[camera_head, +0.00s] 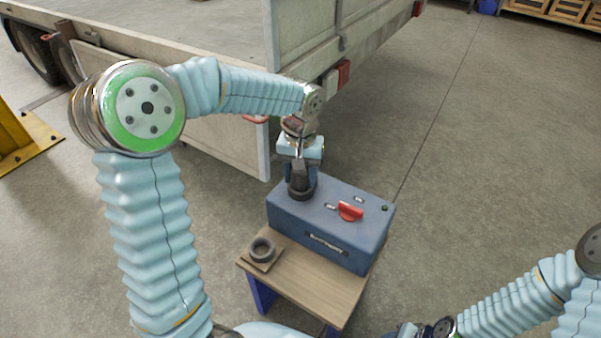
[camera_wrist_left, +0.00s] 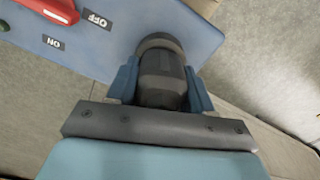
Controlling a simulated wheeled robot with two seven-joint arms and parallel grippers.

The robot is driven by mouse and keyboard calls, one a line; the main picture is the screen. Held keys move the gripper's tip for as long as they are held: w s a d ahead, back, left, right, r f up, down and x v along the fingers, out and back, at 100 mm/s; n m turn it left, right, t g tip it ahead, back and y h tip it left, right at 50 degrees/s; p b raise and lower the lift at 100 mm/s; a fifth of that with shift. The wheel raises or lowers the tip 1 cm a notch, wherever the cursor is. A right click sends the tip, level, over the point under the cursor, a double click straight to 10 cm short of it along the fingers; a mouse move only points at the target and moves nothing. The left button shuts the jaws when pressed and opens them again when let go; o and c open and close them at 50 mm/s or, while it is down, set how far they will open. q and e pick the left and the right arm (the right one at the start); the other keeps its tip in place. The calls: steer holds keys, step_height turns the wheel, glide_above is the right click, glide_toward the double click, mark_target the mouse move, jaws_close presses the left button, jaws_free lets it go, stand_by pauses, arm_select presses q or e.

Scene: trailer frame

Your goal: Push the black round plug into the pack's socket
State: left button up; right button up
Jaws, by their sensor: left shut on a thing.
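The blue pack (camera_head: 335,222) stands on a small wooden table. The black round plug (camera_head: 301,180) is upright at the left end of the pack's top. My left gripper (camera_head: 300,172) is above that end, shut on the plug. In the left wrist view the plug (camera_wrist_left: 161,75) sits between the two blue fingers of the gripper (camera_wrist_left: 161,88), its far end against the blue top of the pack (camera_wrist_left: 120,30). The socket is hidden under the plug, and I cannot tell how deep the plug is in. My right gripper is not clearly in view; part of my right arm shows at lower right.
A red switch (camera_head: 350,211) is on the pack's top, with ON and OFF labels in the left wrist view. A dark ring-shaped holder (camera_head: 262,250) stands on the wooden table (camera_head: 315,285). A trailer (camera_head: 230,145) stands behind. The floor to the right is clear.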

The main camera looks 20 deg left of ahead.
arm_select(q)
steer(key=shift+f, duration=0.1)
steer(key=o, duration=1.1)
steer(key=shift+o, duration=0.2)
steer(key=shift+r+p, duration=2.85)
steer(key=shift+r, duration=0.75)
steer(key=shift+f, duration=0.1)
